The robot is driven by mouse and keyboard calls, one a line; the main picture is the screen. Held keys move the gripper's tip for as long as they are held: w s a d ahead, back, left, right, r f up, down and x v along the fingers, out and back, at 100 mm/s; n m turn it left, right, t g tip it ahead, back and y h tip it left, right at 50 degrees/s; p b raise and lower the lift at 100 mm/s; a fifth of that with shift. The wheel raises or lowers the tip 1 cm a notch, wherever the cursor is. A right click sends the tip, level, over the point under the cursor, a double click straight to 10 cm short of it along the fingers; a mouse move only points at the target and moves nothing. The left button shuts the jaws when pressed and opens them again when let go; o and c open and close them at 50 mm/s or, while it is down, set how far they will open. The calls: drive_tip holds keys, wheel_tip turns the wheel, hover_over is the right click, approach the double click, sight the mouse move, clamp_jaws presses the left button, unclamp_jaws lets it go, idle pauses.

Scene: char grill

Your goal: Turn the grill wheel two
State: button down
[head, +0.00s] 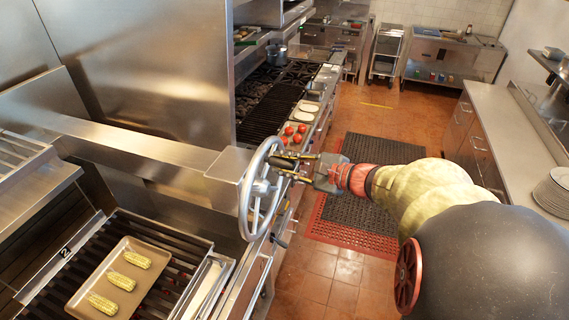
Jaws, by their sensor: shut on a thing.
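The grill wheel (246,207) is a silver spoked hand wheel with a hub, mounted on the side of a steel housing near the middle of the head view. My gripper (286,168) reaches in from the right and is shut on the wheel's handle, a dark knob near the wheel's upper right side. The fingers partly hide the handle. A grill marked with a "2" (66,252) lies at the lower left, with dark bars. A tan tray (76,290) with several pieces of corn sits on it.
A counter with red tomatoes (295,129) and white dishes lies behind the wheel, beside a dark grate (272,105). A pot (277,54) stands farther back. A steel counter (517,140) with stacked plates (556,190) is at right. The tiled floor with dark mats (383,165) is open between.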

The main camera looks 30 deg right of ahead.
drive_tip(key=shift+w+d+m+p, duration=0.2)
drive_tip(key=shift+d+m+p, duration=0.05)
drive_tip(key=shift+m+p, duration=0.05)
idle(0.5)
drive_tip(key=w+d+f+m+g+y, duration=0.2)
drive_tip(key=w+d+f+m, duration=0.3)
drive_tip(key=d+f, duration=0.3)
drive_tip(key=shift+w+d+f+m+g+y+p, duration=0.35)
drive_tip(key=shift+w+f+g, duration=0.4)
drive_tip(key=shift+f, duration=1.2)
drive_tip(key=shift+w, duration=0.1)
drive_tip(key=c, duration=1.6)
unclamp_jaws()
drive_tip(key=shift+r, duration=0.1)
